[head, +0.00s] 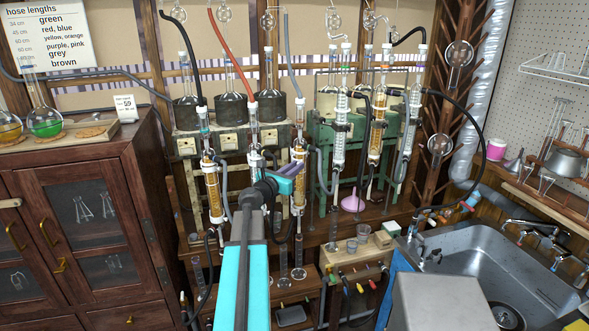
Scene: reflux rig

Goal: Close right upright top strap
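My gripper (291,172), with purple and teal parts, is at the end of my cyan arm, in front of the left rig. It lies close to the amber-filled upright condenser (299,195) at that rig's right side and partly overlaps it in the view. I cannot tell whether they touch, or whether the fingers are open. More upright condensers stand in the green rig to the right, among them an amber one (376,137) and a clear one at its right end (407,140). The top strap is too small to make out, and I cannot tell its state.
Hoses loop around the rigs, including a long black hose (476,115) at the right. A metal sink (490,275) is at the lower right. A wooden cabinet (95,215) with flasks on top stands at the left. Glass cylinders (299,262) stand low beside my arm.

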